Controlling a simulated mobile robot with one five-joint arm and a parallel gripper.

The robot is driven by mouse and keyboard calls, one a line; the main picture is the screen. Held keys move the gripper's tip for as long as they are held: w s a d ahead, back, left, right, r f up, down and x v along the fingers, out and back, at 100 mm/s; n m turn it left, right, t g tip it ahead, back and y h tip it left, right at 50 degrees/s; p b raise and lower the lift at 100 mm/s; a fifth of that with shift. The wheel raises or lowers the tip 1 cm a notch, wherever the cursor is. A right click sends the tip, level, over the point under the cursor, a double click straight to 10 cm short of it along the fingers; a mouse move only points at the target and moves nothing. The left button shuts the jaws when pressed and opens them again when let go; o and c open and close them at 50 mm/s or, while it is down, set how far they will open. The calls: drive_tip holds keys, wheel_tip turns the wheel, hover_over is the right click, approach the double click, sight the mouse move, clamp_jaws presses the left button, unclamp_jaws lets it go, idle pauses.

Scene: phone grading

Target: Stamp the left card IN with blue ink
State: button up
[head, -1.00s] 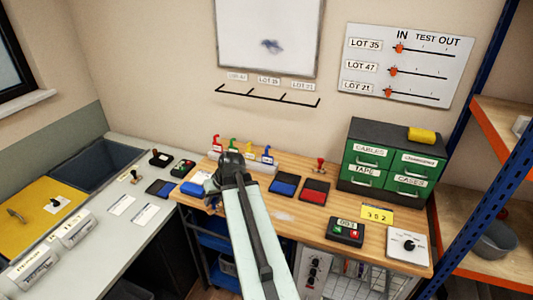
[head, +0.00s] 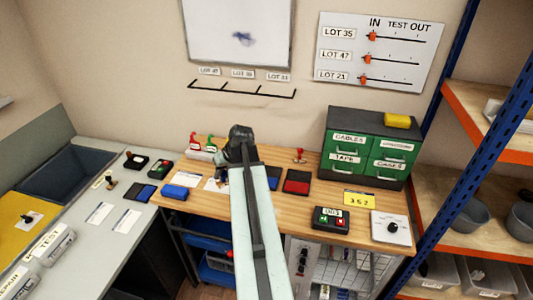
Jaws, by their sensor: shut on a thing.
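Two white cards lie side by side on the grey counter at the left: the left card (head: 99,213) and the right card (head: 127,220). A dark blue ink pad (head: 142,192) lies just behind them, with a wooden-handled stamp (head: 110,181) standing to its left. On the wooden bench are another blue ink pad (head: 272,177), partly behind my arm, and a red pad (head: 297,182). A red-handled stamp (head: 299,156) stands behind the red pad. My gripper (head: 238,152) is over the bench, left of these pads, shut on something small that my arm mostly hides.
Green drawers (head: 368,150), a yellow number card (head: 359,199) and a button box (head: 331,217) stand to the right.

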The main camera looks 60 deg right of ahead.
drive_tip(key=s+d+r+m+p, duration=0.2)
drive_tip(key=s+d+r, duration=0.1)
drive_tip(key=s+d, duration=0.95)
drive_tip(key=shift+h, duration=0.4)
drive_tip(key=b+x, duration=0.4)
drive_tip(key=s+b+x, duration=0.1)
drive_tip(key=x, duration=0.1)
drive_tip(key=shift+d+f+b, duration=0.25)
drive_tip(key=shift+d+b, duration=0.1)
drive_tip(key=shift+b, duration=0.05)
drive_tip(key=shift+f+b, duration=0.5)
drive_tip(key=shift+b, duration=0.05)
idle(0.6)
wheel_tip(320, 180, up, 7)
drive_tip(key=p, duration=0.7)
drive_tip(key=shift+f+b, duration=0.45)
drive_tip(key=shift+f, duration=0.05)
